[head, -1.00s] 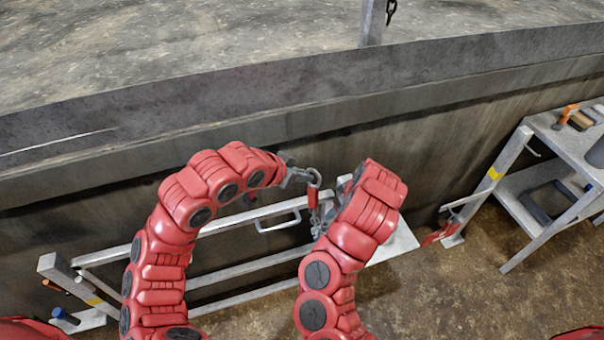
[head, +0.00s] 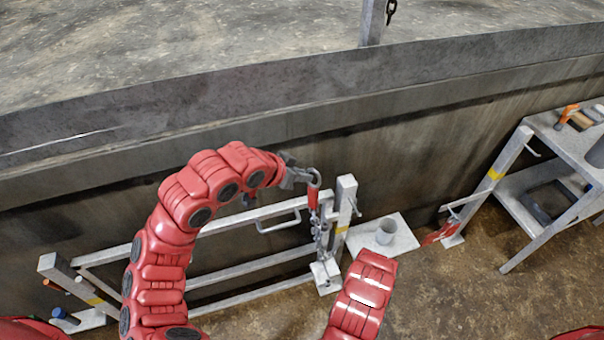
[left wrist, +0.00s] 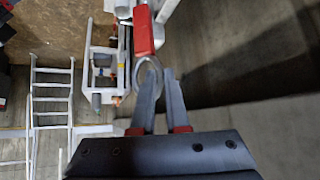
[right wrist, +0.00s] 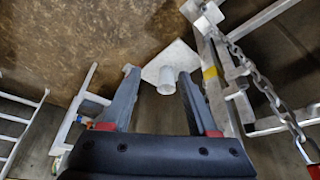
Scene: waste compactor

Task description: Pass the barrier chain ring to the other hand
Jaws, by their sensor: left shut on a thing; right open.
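The barrier chain ring (head: 314,178) is a grey metal ring with a red piece below it and a chain hanging down. My left gripper (head: 292,175) is shut on the ring, in front of the concrete wall. In the left wrist view the ring (left wrist: 149,72) sits between the left fingertips (left wrist: 159,76), with the red piece (left wrist: 145,32) beyond it. My right gripper (right wrist: 158,80) is open and empty in the right wrist view. It is out of sight in the head view. The chain (right wrist: 255,75) and part of the red piece show at the right of that view.
A metal bench (head: 545,135) with tools stands at the right.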

